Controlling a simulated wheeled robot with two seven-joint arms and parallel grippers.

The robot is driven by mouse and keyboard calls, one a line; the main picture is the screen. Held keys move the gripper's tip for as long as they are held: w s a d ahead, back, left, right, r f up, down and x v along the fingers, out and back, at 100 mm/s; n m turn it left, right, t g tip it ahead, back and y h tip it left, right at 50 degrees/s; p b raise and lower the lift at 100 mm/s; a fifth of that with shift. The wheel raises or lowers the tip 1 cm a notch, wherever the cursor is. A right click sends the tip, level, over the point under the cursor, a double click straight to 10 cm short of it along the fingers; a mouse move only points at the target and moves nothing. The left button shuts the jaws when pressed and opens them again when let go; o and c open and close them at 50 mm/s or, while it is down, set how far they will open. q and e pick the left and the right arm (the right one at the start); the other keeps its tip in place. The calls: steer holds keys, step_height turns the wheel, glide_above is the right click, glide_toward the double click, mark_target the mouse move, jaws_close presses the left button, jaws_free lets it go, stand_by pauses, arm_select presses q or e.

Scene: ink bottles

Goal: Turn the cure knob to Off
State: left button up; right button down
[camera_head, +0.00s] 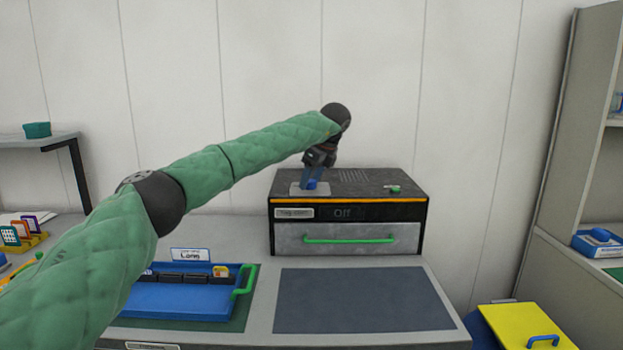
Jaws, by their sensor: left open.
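The cure unit (420,209) is a dark box with an orange stripe, standing at the back of the grey bench. Its front display (343,213) reads "Off". A blue knob (311,184) sits on a light plate (296,190) on top of the box at the left. My left gripper (311,181) points down over the knob, its fingers open and around or just beside it; contact is too small to tell. A small green part (393,189) sits on the box top at the right. My right gripper is not in view.
A drawer front with a green handle (348,240) is below the display. A blue tray (170,301) with a green handle and dark items stands at left front. A dark mat (355,300) lies clear. Right are shelves and a yellow lid (525,328).

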arm_select(q)
steer(key=shift+r, duration=0.1)
steer(key=v, duration=0.7)
steer(key=shift+d+r+b, duration=0.2)
steer(key=shift+b, duration=0.1)
steer(key=shift+s, duration=0.1)
